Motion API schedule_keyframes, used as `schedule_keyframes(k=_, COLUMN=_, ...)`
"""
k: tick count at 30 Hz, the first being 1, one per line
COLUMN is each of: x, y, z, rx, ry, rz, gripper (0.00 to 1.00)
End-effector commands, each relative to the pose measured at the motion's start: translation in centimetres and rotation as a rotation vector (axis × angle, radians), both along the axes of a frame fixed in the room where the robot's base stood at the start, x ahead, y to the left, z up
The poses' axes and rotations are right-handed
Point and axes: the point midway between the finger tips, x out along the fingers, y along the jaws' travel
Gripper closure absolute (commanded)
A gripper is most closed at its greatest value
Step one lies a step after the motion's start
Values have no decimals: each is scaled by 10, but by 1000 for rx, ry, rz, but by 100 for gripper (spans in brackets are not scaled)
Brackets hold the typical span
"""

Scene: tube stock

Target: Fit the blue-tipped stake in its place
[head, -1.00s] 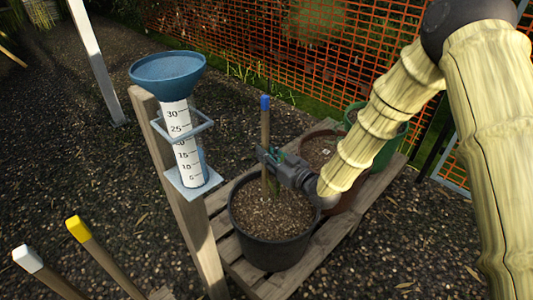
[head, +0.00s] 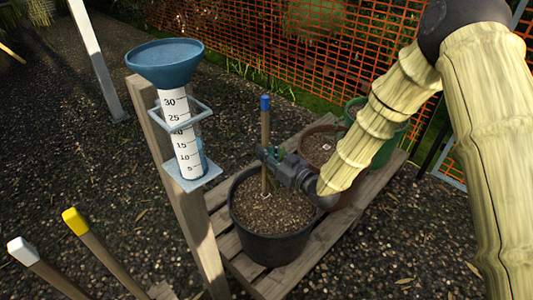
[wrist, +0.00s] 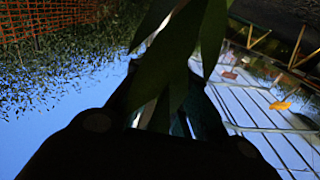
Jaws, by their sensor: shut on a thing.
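The blue-tipped stake (head: 264,130) stands nearly upright over the dark pot (head: 272,249) of brown soil in the head view. Its lower end meets the soil near the pot's middle; how deep it goes, I cannot tell. My gripper (head: 266,157) comes in from the right and is shut on the stake about midway up. Green leaves show beside the fingers. In the wrist view, dark leaves (wrist: 190,65) hang in front of my gripper and hide the grip, and I cannot make out the stake there.
A rain gauge with a blue funnel (head: 164,62) stands on a wooden post left of the pot. A yellow-tipped stake (head: 92,239) and a white-tipped stake (head: 42,266) are at lower left. A brown pot (head: 318,146) and green pot (head: 385,147) share the slatted wooden stand (head: 330,228).

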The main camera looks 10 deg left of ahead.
Motion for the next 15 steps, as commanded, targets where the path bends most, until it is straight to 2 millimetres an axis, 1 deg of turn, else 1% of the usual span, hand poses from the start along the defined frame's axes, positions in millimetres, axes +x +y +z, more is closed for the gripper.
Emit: schedule_keyframes(k=15, x=0, y=0, z=-13, rx=0, ry=0, rz=0, gripper=100)
